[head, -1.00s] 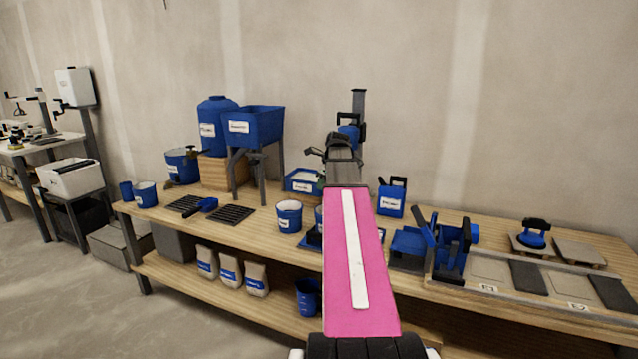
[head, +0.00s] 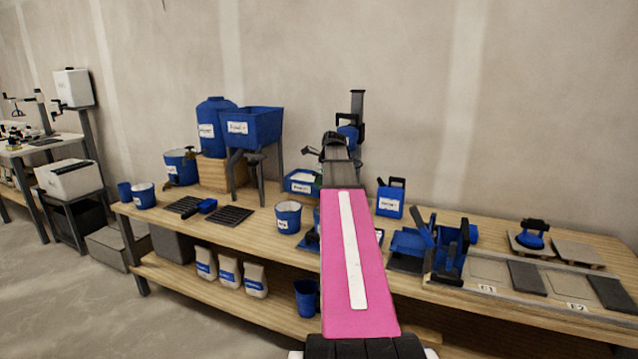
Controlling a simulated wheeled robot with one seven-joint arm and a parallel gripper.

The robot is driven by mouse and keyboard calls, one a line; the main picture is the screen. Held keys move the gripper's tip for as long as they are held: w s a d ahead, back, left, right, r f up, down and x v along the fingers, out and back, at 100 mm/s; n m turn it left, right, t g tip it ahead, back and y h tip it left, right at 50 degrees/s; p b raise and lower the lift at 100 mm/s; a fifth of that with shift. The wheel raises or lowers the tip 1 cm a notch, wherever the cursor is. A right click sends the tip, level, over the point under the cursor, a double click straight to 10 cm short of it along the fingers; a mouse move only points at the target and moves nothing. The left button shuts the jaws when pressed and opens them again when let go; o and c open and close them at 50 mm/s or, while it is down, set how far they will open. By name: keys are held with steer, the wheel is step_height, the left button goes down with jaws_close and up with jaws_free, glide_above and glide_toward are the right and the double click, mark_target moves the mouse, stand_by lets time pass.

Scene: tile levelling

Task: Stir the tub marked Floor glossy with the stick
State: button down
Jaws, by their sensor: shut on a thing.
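My pink arm link (head: 358,270) reaches forward over the bench, with a dark joint (head: 336,150) at its far end. My gripper cannot be made out; the arm hides that area. No stick shows. A blue tub (head: 288,217) with a white label and pale contents stands on the bench just left of my arm. Another blue tub (head: 318,222) is mostly hidden behind the arm. A third labelled blue tub (head: 144,198) stands at the bench's left end. The label words are too small to read, so I cannot tell which tub is Floor glossy.
The wooden bench (head: 262,236) carries a blue hopper (head: 252,127) on legs, dark grates (head: 229,216), a blue jerrycan (head: 390,202) and a grey post (head: 357,105) behind my arm. Tile bays (head: 487,268) lie to the right. White bags (head: 229,271) stand on the lower shelf.

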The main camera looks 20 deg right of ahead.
steer(key=shift+r, duration=5.75)
step_height(320, 180, up, 4)
steer(key=shift+f, duration=0.1)
steer(key=shift+a, duration=0.1)
